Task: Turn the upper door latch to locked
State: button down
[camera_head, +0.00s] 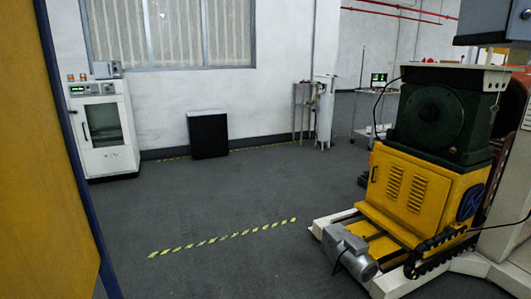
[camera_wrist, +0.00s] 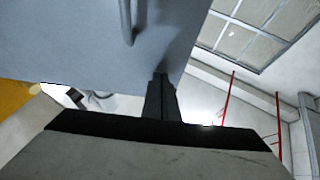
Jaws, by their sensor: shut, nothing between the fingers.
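In the wrist view my gripper (camera_wrist: 161,80) points up the picture with its dark fingers together and nothing between them. A blue-grey panel (camera_wrist: 75,50) fills the upper left there, with the fingertips over or close to its lower right edge. I cannot tell whether they touch it. A grey rod-like handle (camera_wrist: 126,22) stands on the panel, up and left of the fingertips and apart from them. I cannot tell whether it is the upper door latch. No latch is clearly recognisable in the head view, and my gripper does not show there.
In the head view a yellow panel with a blue edge (camera_head: 45,150) stands close at the left. A white cabinet (camera_head: 103,130) with a glass door is at the back left. A yellow and green machine (camera_head: 425,185) stands at the right. The floor between is clear.

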jog(key=shift+r, duration=0.5)
dwell(0.8)
jog(key=shift+a, duration=0.15)
dwell(0.3)
jog(key=shift+f, duration=0.2)
jog(key=s, duration=0.6)
jog(key=shift+f, duration=0.2)
dwell(0.4)
jog(key=shift+a, duration=0.1)
jog(key=w, duration=0.6)
jog(key=shift+d+f, duration=0.2)
jog(key=shift+d, duration=0.05)
dwell(0.5)
